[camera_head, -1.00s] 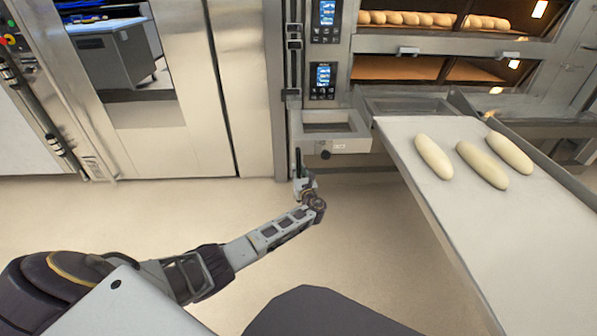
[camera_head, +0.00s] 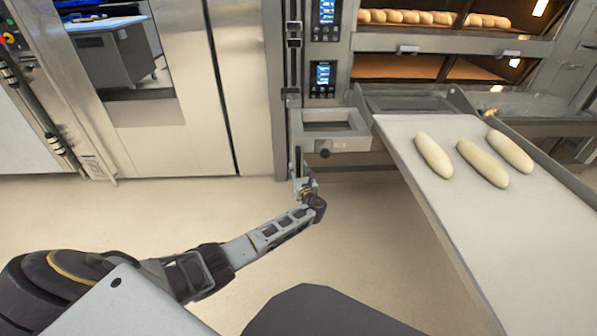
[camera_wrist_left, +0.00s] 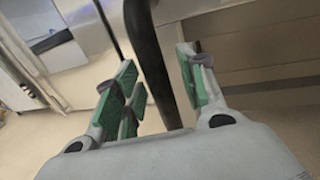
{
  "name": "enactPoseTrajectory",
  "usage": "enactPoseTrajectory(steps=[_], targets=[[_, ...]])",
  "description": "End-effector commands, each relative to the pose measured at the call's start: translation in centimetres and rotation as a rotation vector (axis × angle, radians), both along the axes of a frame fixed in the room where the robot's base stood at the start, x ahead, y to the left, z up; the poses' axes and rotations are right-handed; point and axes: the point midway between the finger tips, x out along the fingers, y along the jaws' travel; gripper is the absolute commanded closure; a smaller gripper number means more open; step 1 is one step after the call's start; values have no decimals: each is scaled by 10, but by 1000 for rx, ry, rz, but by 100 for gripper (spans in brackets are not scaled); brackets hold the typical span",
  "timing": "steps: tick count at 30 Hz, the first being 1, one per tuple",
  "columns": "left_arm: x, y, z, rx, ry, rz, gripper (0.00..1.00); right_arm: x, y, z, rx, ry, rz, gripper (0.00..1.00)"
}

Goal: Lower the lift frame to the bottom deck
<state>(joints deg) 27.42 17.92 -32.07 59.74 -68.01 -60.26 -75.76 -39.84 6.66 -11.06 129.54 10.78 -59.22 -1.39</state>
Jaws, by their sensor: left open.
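The lift frame's grey front bracket (camera_head: 352,144) stands at the oven's left front, level with the lowest deck in sight. My left gripper (camera_head: 299,172) is low, just left of and below the bracket. In the left wrist view a dark upright bar (camera_wrist_left: 150,55) passes between the open green-padded fingers (camera_wrist_left: 160,88). I cannot tell whether they touch it. My right gripper is out of view.
The deck oven has lit control panels (camera_head: 322,76) and baked loaves (camera_head: 430,18) in an upper deck. A steel cabinet (camera_head: 195,90) stands left. The floor (camera_head: 180,215) around my left arm is clear. The belt's side rail (camera_head: 545,158) runs along its right.

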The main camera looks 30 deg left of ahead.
Motion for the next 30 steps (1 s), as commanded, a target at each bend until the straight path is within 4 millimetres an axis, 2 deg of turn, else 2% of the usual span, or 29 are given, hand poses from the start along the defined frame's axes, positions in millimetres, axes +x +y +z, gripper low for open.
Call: enactPoseTrajectory(steps=[11,30], targets=[[-14,-13,0,-1,-1,-1,59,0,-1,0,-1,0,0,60],[-67,-62,-1,-1,1,-2,59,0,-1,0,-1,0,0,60]])
